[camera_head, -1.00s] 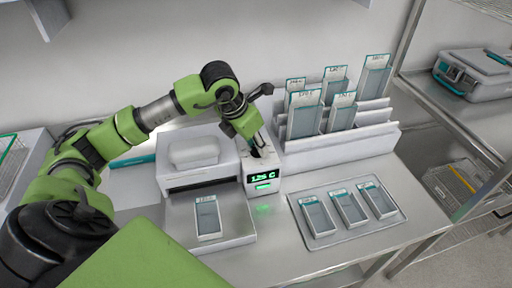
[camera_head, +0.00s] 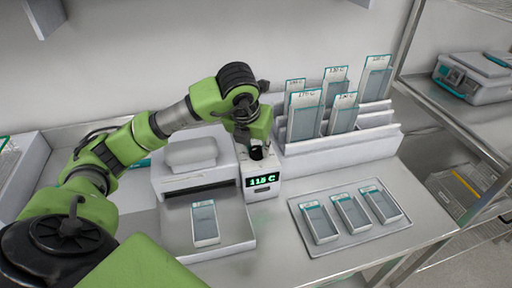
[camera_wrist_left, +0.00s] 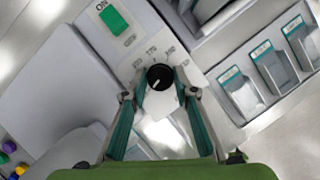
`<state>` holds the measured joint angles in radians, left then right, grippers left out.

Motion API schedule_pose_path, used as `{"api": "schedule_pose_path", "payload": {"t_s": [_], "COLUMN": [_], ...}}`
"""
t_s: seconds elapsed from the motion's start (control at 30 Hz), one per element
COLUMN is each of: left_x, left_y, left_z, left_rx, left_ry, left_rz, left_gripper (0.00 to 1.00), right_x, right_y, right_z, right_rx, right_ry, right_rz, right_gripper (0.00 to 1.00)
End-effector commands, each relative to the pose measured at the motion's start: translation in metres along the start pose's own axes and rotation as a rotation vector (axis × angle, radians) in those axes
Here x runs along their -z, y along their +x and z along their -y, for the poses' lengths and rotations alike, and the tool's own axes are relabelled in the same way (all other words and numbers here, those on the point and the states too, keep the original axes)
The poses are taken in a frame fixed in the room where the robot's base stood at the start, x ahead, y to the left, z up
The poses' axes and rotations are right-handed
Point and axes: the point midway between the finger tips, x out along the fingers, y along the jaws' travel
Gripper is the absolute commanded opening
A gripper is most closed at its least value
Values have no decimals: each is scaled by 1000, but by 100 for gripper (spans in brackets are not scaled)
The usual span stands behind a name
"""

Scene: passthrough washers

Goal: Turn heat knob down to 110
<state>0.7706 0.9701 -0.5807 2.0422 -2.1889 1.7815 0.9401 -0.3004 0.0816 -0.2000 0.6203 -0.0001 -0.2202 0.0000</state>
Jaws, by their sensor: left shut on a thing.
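The heat knob is a round black dial (camera_wrist_left: 160,77) with a white pointer mark, on top of a small white control unit (camera_head: 262,184). Printed temperature numbers surround it in the left wrist view. The unit's front display (camera_head: 263,180) shows green digits that appear to read 115 C. My left gripper (camera_head: 256,150) reaches down onto the knob from above. In the left wrist view its two fingers (camera_wrist_left: 160,82) are on either side of the knob, and it is shut on it. My right gripper is not in view.
A white sealing machine (camera_head: 196,160) with a tray holding a pouch (camera_head: 205,222) stands left of the unit. A white rack (camera_head: 340,148) of labelled pouches stands behind right. A metal tray (camera_head: 350,239) with several pouches lies to the right. A green switch (camera_wrist_left: 113,19) is near the knob.

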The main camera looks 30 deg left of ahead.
Motion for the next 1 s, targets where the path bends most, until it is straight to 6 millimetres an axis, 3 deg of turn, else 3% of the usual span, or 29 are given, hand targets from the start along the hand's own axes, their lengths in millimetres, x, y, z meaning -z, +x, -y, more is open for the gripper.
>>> {"api": "schedule_pose_path", "payload": {"t_s": [0.27,0.3,0.37,0.77,1.0], "left_x": [-1,-1,-1,-1,-2], "left_y": [-1,-1,-1,-4,-45], "left_z": [0,0,0,0,0], "left_rx": [0,0,0,1,2], "left_ry": [-1,-1,-1,0,1], "left_rz": [2,2,2,2,7], "left_gripper": [5,32,43,43,43], "right_x": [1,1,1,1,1], "right_y": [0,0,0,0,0], "right_z": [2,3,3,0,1], "right_rx": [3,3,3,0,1], "right_ry": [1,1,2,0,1], "right_rz": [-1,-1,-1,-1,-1], "right_gripper": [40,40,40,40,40]}}
